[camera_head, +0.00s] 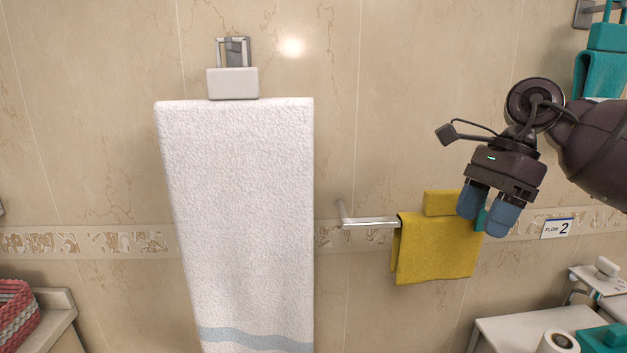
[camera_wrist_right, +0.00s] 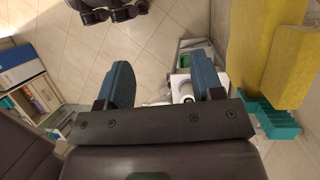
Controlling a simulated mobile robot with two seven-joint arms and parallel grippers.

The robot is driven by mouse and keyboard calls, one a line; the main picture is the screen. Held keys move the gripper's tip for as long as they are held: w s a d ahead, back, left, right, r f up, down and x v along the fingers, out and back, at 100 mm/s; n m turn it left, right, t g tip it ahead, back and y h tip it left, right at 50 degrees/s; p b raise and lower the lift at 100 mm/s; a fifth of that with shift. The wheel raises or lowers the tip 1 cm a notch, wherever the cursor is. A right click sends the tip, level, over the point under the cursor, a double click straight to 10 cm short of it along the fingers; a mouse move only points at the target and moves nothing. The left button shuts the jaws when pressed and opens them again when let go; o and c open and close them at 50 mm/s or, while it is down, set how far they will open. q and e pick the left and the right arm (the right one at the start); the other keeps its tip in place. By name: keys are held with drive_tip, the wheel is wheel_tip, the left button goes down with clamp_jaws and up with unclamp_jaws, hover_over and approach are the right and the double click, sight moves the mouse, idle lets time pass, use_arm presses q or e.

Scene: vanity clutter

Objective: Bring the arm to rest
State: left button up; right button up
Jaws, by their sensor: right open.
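My right gripper (camera_head: 487,210) hangs at the right of the head view, in front of the tiled wall, with its blue fingers pointing down. In the right wrist view (camera_wrist_right: 162,85) its two fingers are spread apart with nothing between them. It is beside the right end of a yellow towel (camera_head: 436,250) that hangs on a metal bar. In the wrist view the yellow towel (camera_wrist_right: 252,45) is at the right, apart from the fingers.
A white towel (camera_head: 240,200) hangs at the left centre. A metal bar (camera_head: 368,222) sticks out from the wall. A white shelf (camera_head: 510,333) with a roll (camera_head: 558,342) and a teal box (camera_head: 603,340) is at lower right. A red woven basket (camera_head: 14,312) is at lower left.

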drive_tip(key=s+a+f+m+t+y, duration=0.3)
drive_tip(key=a+f+m+t+y, duration=0.3)
drive_tip(key=a+f+m+y, duration=0.8)
drive_tip(key=s+d+f+m+t+h, duration=0.1)
drive_tip(key=d+f+m+t+h, duration=0.7)
drive_tip(key=m, duration=0.6)
drive_tip(key=s+d+f+m+t+h, duration=0.25)
drive_tip(key=f+m+t, duration=0.5)
drive_tip(key=m, duration=0.65)
drive_tip(key=s+d+f+m+g+h, duration=0.3)
drive_tip(key=s+f+m, duration=0.3)
drive_tip(key=f, duration=0.3)
drive_tip(key=s+d+f+m+g+h, duration=0.3)
drive_tip(key=s+f+m+g+h, duration=0.1)
drive_tip(key=s+f, duration=0.4)
drive_tip(key=shift+s+d+f+m+g+h, duration=0.2)
drive_tip(key=shift+f+m+g+h, duration=0.15)
drive_tip(key=shift+f+m+g, duration=0.45)
drive_tip(key=shift+r, duration=0.25)
